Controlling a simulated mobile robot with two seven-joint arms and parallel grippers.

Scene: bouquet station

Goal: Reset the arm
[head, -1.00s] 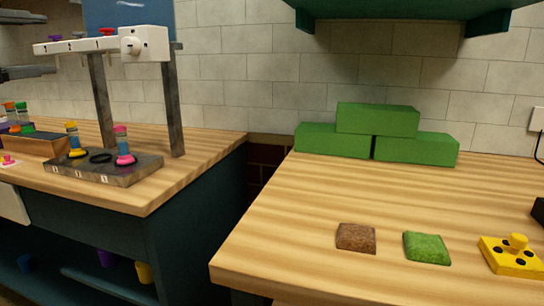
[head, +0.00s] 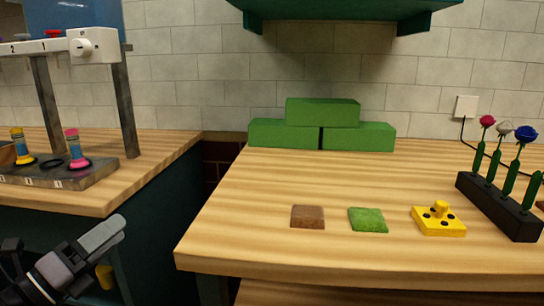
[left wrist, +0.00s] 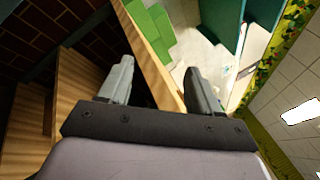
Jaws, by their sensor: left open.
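My left gripper (head: 108,238) shows at the lower left of the head view, in front of the gap between the two counters. In the left wrist view its two fingers (left wrist: 160,82) stand apart with nothing between them. It is open and empty, and touches nothing that I can see. My right gripper is not in view.
On the right counter (head: 240,230) are green blocks (head: 322,112), a brown pad (head: 307,216), a green pad (head: 367,219), a yellow holed block (head: 438,221) and a black flower rack (head: 497,208). The left counter holds a grey stand (head: 85,176).

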